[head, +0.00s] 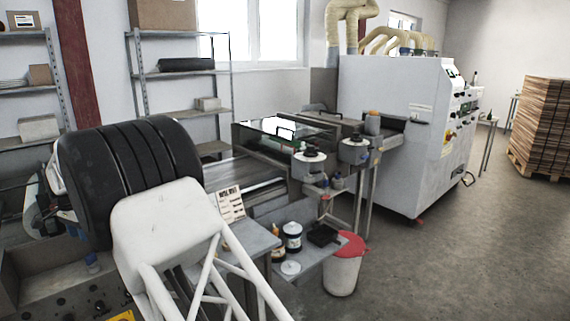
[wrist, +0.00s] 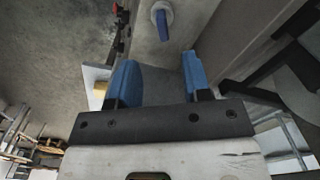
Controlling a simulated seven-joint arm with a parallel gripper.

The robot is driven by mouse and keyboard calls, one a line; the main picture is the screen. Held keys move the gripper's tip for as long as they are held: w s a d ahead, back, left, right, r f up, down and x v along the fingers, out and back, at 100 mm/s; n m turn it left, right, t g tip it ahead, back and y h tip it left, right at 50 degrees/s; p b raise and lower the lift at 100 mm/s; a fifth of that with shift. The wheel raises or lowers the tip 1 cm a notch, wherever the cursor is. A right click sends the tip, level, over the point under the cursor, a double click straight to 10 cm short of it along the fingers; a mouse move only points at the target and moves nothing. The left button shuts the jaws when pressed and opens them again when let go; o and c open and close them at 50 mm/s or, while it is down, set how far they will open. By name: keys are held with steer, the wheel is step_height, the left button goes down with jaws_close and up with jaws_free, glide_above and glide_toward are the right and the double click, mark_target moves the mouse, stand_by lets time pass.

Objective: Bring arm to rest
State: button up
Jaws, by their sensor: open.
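My gripper (wrist: 159,62) shows in the wrist view with two blue fingers set wide apart. Nothing is between the fingers. Beyond them is a grey surface with a round fitting (wrist: 162,14) that has a blue part. I cannot make out the gripper with certainty in the head view, where large white and black forms cover the left foreground.
A conveyor (head: 245,172) leads to a big white machine (head: 385,125). A small table (head: 315,258) holds bottles and a dark tray. Shelves (head: 180,73) line the back wall.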

steer(key=w+d+r, duration=0.1)
steer(key=d+r, duration=0.4)
steer(key=d, duration=0.4)
steer(key=w+d+r, duration=0.2)
steer(key=d+r, duration=0.2)
steer(key=d, duration=0.5)
steer(key=w+d+r, duration=0.1)
steer(key=d+r, duration=0.4)
steer(key=d, duration=0.4)
steer(key=s+d+r+n+t, duration=0.1)
steer(key=s+d+r, duration=0.2)
steer(key=d, duration=1)
steer(key=s+d+r, duration=0.2)
steer(key=d+r, duration=0.1)
steer(key=d, duration=1)
steer(key=s+d+f+n, duration=0.1)
steer(key=s+d, duration=0.7)
steer(key=d, duration=0.3)
steer(key=s+d+f, duration=0.1)
steer(key=s+d, duration=0.6)
steer(key=d, duration=0.4)
steer(key=s+d+f, duration=0.4)
steer(key=s+d, duration=0.2)
steer(key=s, duration=0.3)
steer(key=s+d+f+t, duration=0.1)
steer(key=s+d+f, duration=0.3)
steer(key=s, duration=0.6)
steer(key=shift+s+d+n, duration=0.15)
steer(key=shift+d+n, duration=0.25)
steer(key=shift+d, duration=0.5)
